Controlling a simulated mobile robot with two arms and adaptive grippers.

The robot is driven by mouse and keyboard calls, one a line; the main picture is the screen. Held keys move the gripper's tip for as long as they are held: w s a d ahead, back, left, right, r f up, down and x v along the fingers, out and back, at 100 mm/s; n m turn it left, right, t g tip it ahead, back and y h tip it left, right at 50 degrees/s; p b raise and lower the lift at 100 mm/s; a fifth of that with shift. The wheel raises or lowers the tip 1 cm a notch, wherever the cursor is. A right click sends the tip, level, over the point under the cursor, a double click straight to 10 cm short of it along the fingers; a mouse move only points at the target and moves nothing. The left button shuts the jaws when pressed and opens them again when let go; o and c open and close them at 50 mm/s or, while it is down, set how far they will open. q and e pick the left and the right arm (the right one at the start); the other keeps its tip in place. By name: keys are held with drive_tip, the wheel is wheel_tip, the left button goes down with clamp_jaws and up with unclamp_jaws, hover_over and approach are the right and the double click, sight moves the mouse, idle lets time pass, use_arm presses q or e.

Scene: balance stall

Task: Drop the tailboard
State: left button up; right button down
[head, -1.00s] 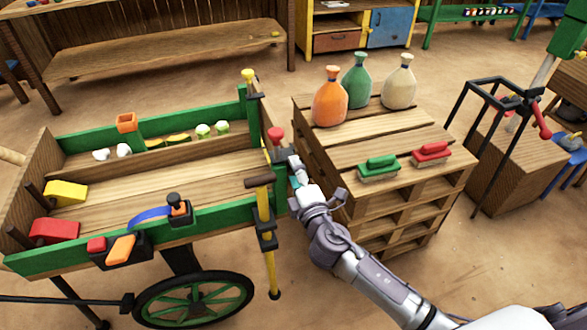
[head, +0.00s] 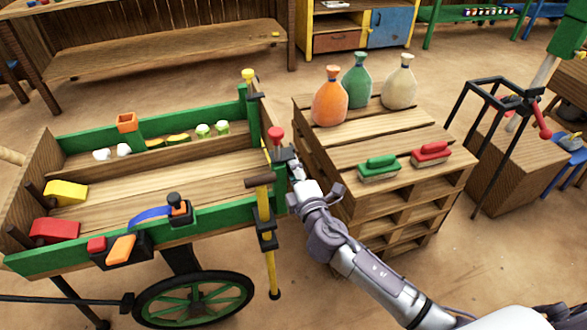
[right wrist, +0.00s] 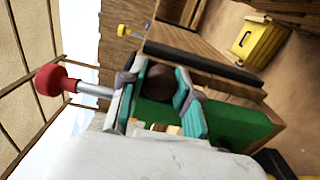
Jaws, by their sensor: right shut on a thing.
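The cart's tailboard (head: 266,110) is the wooden end board at the right end of the green-sided cart and looks upright. My right gripper (head: 288,158) is at its outer face, beside the red-topped pin (head: 276,133). In the right wrist view, the teal finger pads of my right gripper (right wrist: 164,88) are closed around a dark brown round knob (right wrist: 160,83). The red knob (right wrist: 55,80) on its metal rod shows left of the fingers; a yellow knob (right wrist: 124,31) shows farther off. The fingertips are partly hidden in the head view. My left gripper is not in view.
A pallet stack (head: 345,155) with bottle-shaped sacks and two brushes stands close right of my gripper. A yellow post (head: 267,225) with a brown T-handle (head: 258,182) stands at the cart's near right corner. Coloured blocks lie at the cart's left.

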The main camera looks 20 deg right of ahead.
drive_tip(key=shift+d+f, duration=0.1)
drive_tip(key=shift+d, duration=0.15)
use_arm(q)
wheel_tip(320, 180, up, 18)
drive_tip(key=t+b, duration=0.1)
drive_tip(key=b, duration=0.5)
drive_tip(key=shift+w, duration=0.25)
use_arm(e)
drive_tip(key=d+f+m, duration=1.4)
drive_tip(key=m, duration=0.1)
drive_tip(key=shift+w+m, duration=0.25)
drive_tip(key=shift+m, duration=0.15)
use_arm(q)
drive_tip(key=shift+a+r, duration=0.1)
use_arm(e)
drive_tip(key=shift+d+f, duration=0.1)
